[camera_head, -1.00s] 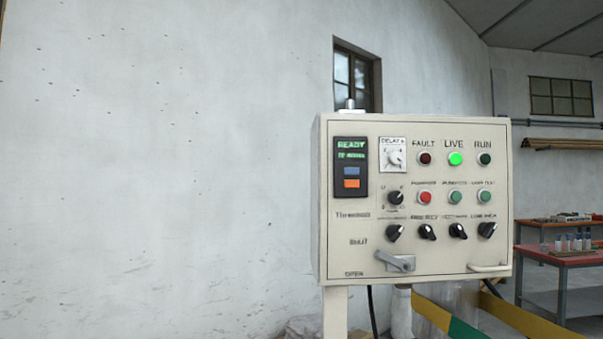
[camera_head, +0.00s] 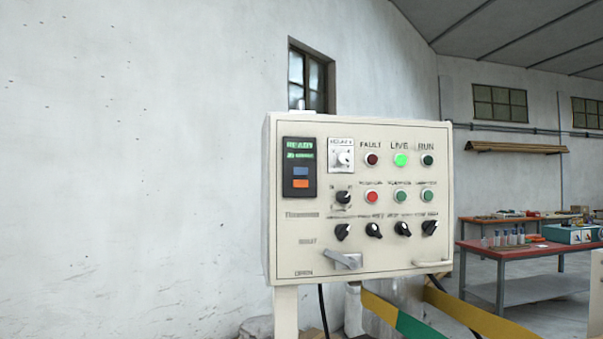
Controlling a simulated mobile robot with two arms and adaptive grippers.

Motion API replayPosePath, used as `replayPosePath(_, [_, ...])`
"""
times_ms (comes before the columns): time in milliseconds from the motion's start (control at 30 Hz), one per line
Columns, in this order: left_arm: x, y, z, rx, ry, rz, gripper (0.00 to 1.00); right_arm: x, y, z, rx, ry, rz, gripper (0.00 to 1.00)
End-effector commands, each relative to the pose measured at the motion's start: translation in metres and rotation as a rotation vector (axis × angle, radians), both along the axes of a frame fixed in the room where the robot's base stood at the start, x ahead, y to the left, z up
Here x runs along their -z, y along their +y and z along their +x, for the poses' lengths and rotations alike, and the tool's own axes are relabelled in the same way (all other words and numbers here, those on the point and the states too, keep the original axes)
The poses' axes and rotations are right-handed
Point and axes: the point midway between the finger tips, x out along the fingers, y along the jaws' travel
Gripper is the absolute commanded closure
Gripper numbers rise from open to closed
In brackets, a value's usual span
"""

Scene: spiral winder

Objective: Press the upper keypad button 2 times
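The beige control panel (camera_head: 385,262) stands right of the middle on a post. At its upper left is a dark keypad display (camera_head: 298,150) with green text. Below the text sit two keypad buttons, a blue upper one (camera_head: 301,171) and an orange lower one (camera_head: 301,184). Nothing covers them. Neither of my grippers shows in this view.
A grey lever handle (camera_head: 343,260) sticks out of the panel's lower front. Red-topped workbenches (camera_head: 535,250) stand at the right. A yellow and green band (camera_head: 400,317) runs below the panel. The left side shows only bare wall (camera_head: 120,160).

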Motion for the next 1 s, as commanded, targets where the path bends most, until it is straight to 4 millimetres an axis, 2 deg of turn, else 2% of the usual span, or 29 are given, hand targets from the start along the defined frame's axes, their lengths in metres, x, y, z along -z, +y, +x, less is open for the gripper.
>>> replayPosePath(33, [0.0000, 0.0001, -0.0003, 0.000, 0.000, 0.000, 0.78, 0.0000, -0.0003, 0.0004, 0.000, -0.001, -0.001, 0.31])
replayPosePath(167, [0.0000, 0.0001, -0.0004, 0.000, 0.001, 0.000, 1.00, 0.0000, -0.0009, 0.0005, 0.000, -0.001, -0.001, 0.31])
replayPosePath(1000, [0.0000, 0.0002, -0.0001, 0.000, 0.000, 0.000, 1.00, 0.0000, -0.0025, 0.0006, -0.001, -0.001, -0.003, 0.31])
